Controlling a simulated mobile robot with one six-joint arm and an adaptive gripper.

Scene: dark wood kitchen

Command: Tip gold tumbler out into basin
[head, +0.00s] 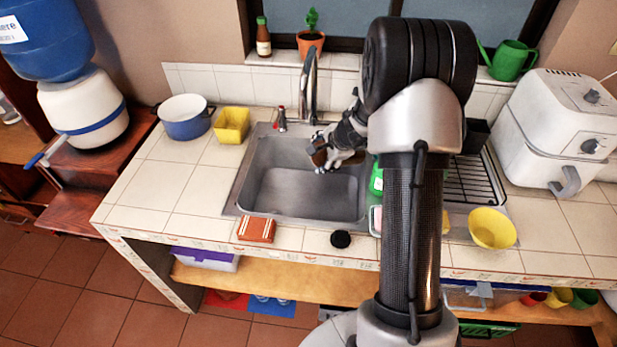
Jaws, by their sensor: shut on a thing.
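The basin (290,207) is a grey steel sink set into the tiled counter, and its visible floor looks empty. My gripper (320,153) is over the back right part of the basin, shut on a small brownish-gold thing, which appears to be the gold tumbler (317,158). The gripper fingers hide much of the tumbler. It is too small to tell how far it is tilted or whether anything is in it.
A tall faucet (309,88) stands behind the basin, close to my gripper. A blue pot (185,119) and yellow square container (231,125) stand left. A brick-red sponge-like block (256,229) and black disc (340,239) lie in front. A yellow bowl (491,228) stands right.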

